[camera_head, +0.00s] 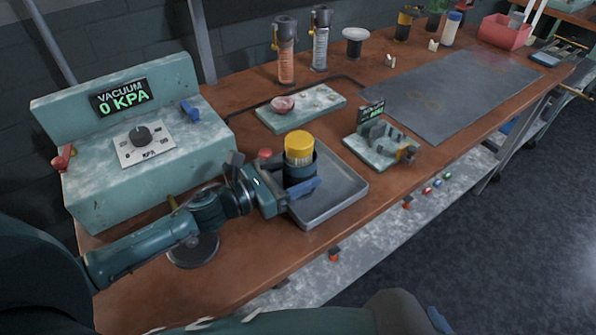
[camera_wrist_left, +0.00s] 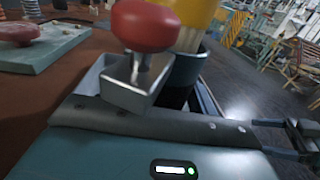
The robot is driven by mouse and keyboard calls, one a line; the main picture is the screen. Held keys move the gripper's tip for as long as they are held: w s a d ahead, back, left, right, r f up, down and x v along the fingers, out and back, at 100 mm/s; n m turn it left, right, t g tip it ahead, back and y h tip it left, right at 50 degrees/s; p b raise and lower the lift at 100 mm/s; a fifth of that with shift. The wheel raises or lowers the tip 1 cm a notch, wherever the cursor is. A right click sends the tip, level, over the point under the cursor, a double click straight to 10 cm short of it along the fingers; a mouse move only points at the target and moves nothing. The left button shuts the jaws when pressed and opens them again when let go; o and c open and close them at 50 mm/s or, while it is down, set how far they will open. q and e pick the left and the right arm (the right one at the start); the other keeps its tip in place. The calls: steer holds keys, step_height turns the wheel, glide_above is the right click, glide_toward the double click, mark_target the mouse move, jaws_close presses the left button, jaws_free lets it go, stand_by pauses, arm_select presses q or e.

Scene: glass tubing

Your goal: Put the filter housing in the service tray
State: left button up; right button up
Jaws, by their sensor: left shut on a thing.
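The filter housing (camera_head: 299,147) is upright, with a yellow top and a dark cylindrical body. My left gripper (camera_head: 296,184) is shut on its dark body. The service tray (camera_head: 346,199) is a shallow grey metal tray on the bench, and the housing is over its left rear part. I cannot tell whether the housing's base touches the tray, because the gripper hides it. In the left wrist view the housing (camera_wrist_left: 195,22) shows partly, behind a red knob (camera_wrist_left: 146,24) on a small metal block. My right gripper is not in view.
A small display fixture (camera_head: 378,148) stands to the right. The grey mat (camera_head: 450,93) is mostly clear.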

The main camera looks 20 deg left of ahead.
arm_select(q)
steer(key=shift+f, duration=0.1)
steer(key=o, duration=1.1)
steer(key=shift+c, duration=0.2)
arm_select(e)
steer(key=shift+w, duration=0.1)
arm_select(q)
steer(key=shift+s+a, duration=0.15)
steer(key=shift+s, duration=0.05)
steer(key=b+v, duration=0.2)
steer(key=v, duration=0.9)
steer(key=shift+s+a, duration=0.15)
steer(key=shift+a, duration=0.1)
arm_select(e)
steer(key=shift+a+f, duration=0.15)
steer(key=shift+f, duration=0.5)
